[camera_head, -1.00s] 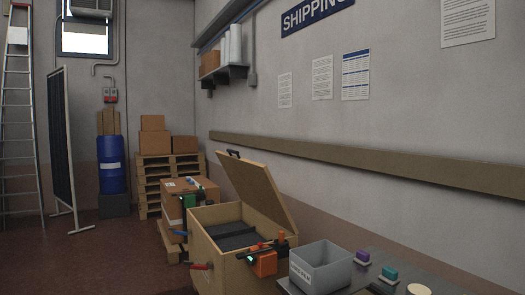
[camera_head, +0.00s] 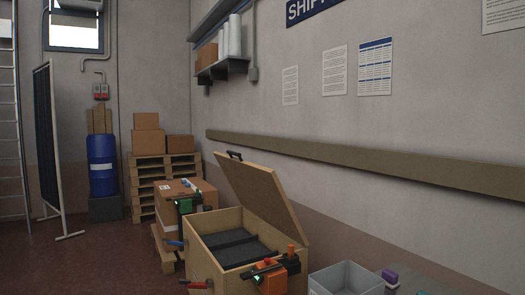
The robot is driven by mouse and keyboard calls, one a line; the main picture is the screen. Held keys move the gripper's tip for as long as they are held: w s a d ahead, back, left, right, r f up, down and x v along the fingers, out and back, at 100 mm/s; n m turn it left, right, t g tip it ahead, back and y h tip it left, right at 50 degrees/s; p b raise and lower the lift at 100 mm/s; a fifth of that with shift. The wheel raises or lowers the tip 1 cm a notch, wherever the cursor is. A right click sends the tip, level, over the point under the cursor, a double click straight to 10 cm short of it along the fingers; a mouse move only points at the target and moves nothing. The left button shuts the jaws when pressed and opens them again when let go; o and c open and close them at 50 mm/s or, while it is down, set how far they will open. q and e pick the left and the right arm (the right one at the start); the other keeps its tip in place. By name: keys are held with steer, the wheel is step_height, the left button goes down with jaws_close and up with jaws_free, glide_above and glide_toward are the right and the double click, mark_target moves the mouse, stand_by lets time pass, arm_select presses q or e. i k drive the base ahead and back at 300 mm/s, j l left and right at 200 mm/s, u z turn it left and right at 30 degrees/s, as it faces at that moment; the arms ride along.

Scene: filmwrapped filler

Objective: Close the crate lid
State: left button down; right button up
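The wooden crate (camera_head: 202,262) stands at the lower middle of the view, with dark grey filler (camera_head: 232,246) inside. Its lid (camera_head: 257,200) is hinged on the right side and stands open, leaning up and back toward the wall. A black handle (camera_head: 235,155) sits on the lid's top edge. A red-handled part (camera_head: 196,284) and a blue-handled part (camera_head: 174,242) stick out at the crate's left side. An orange and black device (camera_head: 275,276) is at the near right corner.
A grey open bin (camera_head: 345,279) stands right of the crate, by a surface with a purple item (camera_head: 390,277). Behind the crate are a cardboard box (camera_head: 174,190) with a green device (camera_head: 186,206), stacked pallets (camera_head: 148,170) and a blue barrel (camera_head: 102,166).

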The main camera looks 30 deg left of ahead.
mark_target(258, 189)
steer(key=i+j+z, duration=0.1)
steer(key=j, duration=0.25)
steer(key=i+j+z, duration=0.25)
steer(key=j, duration=0.45)
steer(key=i+j, duration=0.15)
steer(key=j, duration=0.2)
steer(key=i+j, duration=0.15)
steer(key=j, duration=0.2)
steer(key=i+j, duration=0.1)
steer(key=j, duration=0.2)
steer(key=i+j+z, duration=0.1)
steer(key=j, duration=0.25)
steer(key=i+j, duration=0.2)
steer(key=j, duration=0.15)
steer(key=i+j, duration=0.1)
steer(key=j, duration=0.25)
